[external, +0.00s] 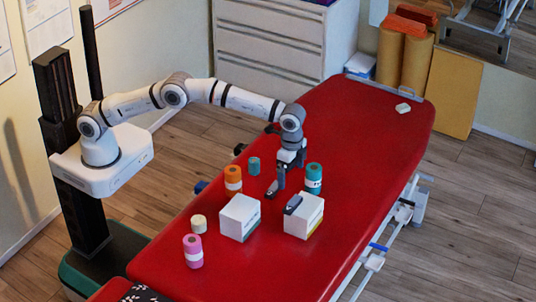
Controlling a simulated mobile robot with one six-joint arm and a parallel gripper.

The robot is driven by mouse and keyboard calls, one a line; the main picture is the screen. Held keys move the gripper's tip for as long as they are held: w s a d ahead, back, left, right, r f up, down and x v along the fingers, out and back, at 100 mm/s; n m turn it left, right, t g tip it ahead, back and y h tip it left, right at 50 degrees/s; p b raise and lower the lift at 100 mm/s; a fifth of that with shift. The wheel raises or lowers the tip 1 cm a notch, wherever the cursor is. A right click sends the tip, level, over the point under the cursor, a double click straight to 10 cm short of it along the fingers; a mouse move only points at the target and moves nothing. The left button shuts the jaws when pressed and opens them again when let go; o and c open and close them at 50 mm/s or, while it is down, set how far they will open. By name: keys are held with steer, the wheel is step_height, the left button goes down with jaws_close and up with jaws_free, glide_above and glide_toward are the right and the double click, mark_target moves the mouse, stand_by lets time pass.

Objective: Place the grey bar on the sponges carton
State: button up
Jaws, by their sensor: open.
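A small dark grey bar (293,204) shows at the upper left of the top of the right white carton (303,222). It appears to rest on that carton, tilted slightly in the picture. A second white carton (239,218) stands to its left. The print on both is too small to read, so I cannot tell which is the sponges carton. My gripper (284,186) points down just behind the right carton, close to the bar. It is open, and I see nothing held between its fingers. Its far finger is partly hidden.
A small white item (403,108) lies at the far end. The couch's right side is clear.

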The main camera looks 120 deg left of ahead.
steer(key=s+d+r+t, duration=0.1)
steer(key=s+d+r, duration=0.5)
steer(key=s+r, duration=0.25)
steer(key=s+d+r, duration=0.5)
steer(key=s+r, duration=0.2)
steer(key=s, duration=0.2)
steer(key=s+d+f, duration=0.1)
steer(key=s+d, duration=0.1)
steer(key=s, duration=0.7)
steer(key=s+d+f+t, duration=0.1)
steer(key=s+d+f, duration=0.1)
steer(key=s, duration=0.8)
steer(key=s+d+f, duration=0.2)
steer(key=s, duration=0.8)
steer(key=shift+d+f+t, duration=0.15)
steer(key=shift+d+t, duration=0.15)
steer(key=shift+t, duration=0.1)
